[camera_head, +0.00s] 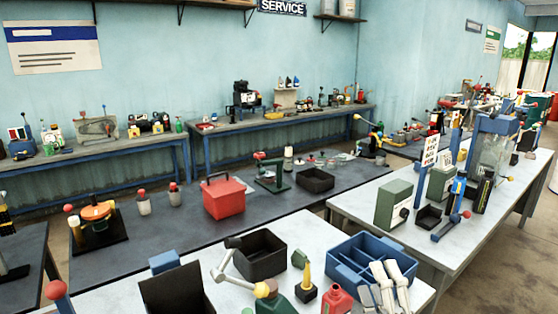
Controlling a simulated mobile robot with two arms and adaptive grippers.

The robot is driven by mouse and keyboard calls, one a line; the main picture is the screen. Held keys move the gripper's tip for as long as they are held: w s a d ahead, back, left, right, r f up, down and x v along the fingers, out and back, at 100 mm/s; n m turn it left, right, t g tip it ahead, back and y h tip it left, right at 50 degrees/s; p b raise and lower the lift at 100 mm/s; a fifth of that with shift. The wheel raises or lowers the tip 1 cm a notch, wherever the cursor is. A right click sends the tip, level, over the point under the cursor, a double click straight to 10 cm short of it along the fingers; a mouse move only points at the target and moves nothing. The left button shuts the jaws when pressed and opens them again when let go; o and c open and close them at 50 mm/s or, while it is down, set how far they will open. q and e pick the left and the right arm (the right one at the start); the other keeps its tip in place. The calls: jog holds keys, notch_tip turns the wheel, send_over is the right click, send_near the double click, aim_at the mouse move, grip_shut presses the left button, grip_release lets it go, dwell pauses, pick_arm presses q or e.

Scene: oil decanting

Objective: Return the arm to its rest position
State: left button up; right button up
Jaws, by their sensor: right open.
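My right gripper (384,284) shows at the lower right of the head view, with pale grey fingers. It is open, and I see nothing between the fingers. It is in front of a blue divided crate (340,258) on the near white table and hides part of it. To its left are a red container (337,300), a black piece with a yellow cone (306,280) and a dark green container (275,303), cut by the lower edge. My left gripper is not in view.
A black open bin (262,262) and a bent grey lever (222,268) stand left on the near table. Behind, a dark bench holds a red box (224,197) and a black tray (317,180). A green-grey box (394,204) stands on the right white table.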

jog(key=s+d+f+m+g+h, duration=0.3)
jog(key=s+f+m+g, duration=0.1)
jog(key=f+m, duration=0.25)
jog(key=s+d+f+m+g+h, duration=0.35)
jog(key=f+m, duration=0.25)
jog(key=f, duration=0.2)
jog(key=s+a+f+m+g+y, duration=0.25)
jog(key=s+f+g, duration=0.3)
jog(key=s, duration=0.45)
jog(key=s+a+f+m+g+y, duration=0.2)
jog(key=s+a+f+g, duration=0.15)
jog(key=s+f, duration=0.45)
jog(key=s+f+g+b, duration=0.2)
jog(key=s+f, duration=0.1)
jog(key=f, duration=2.3)
jog(key=s+d+f+g+b, duration=0.1)
jog(key=s+d+f+b, duration=0.1)
jog(key=s+f, duration=1.5)
jog(key=shift+d+f+h+b, duration=0.3)
jog(key=shift+d+f, duration=0.4)
jog(key=shift+f, duration=0.25)
